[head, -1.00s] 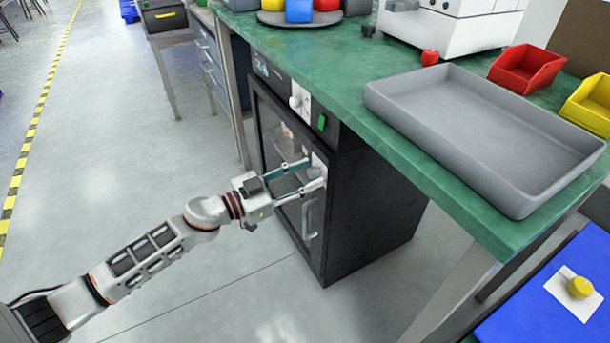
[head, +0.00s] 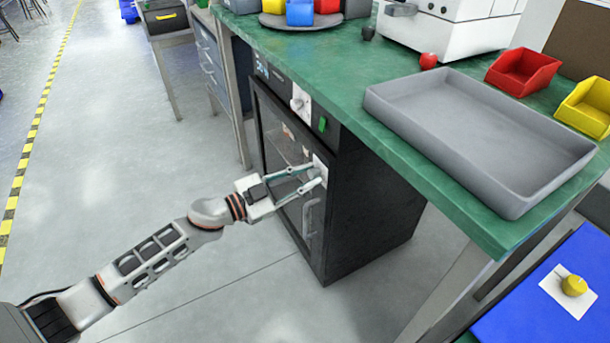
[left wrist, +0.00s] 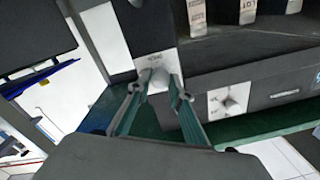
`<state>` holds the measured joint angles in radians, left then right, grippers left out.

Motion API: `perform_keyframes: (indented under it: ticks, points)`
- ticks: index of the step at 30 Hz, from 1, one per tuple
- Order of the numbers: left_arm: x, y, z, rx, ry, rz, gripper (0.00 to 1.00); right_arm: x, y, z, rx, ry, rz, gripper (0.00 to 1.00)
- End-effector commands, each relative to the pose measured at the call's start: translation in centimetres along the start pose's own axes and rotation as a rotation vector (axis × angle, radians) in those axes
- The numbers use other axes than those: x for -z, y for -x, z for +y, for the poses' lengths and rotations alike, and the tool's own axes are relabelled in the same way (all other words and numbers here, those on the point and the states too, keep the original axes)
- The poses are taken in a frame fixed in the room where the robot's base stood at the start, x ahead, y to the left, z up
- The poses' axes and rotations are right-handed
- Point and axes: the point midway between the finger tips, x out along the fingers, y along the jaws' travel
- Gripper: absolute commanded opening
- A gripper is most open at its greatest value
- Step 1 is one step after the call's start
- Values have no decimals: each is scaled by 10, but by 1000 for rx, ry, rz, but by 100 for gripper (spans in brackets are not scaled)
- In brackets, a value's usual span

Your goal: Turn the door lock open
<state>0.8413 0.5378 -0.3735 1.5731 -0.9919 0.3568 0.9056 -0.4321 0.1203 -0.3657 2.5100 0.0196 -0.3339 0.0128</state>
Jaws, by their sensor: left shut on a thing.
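The black cabinet (head: 370,205) stands under the green bench with its glass door (head: 283,150) facing left, and the door looks shut. The door lock is a light knob on a white plate (head: 321,165) at the door's edge, above the door handle (head: 311,218). My left gripper (head: 318,175) is at the lock with its fingers closed on the knob. In the left wrist view the two green-grey fingers meet on the lock knob (left wrist: 159,77), on its white labelled plate (left wrist: 153,60). The knob is partly hidden by the fingertips. My right gripper is not in view.
Above the door are a control knob (head: 300,100) and a green switch (head: 322,124). A grey tray (head: 380,100) lies on the green bench (head: 340,70), near red (head: 525,72) and yellow (head: 588,105) bins. The floor left of the cabinet is clear.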

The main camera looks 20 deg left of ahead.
Motion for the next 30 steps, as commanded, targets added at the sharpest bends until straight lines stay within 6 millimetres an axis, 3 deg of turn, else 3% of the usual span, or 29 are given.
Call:
perform_keyframes:
  ticks: [14, 30]
  points:
    - [0, 0, 0, 4, -453, 17, 0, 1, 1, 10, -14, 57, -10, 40]
    - [-4, 0, 2, 5, -955, 34, 0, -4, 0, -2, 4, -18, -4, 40]
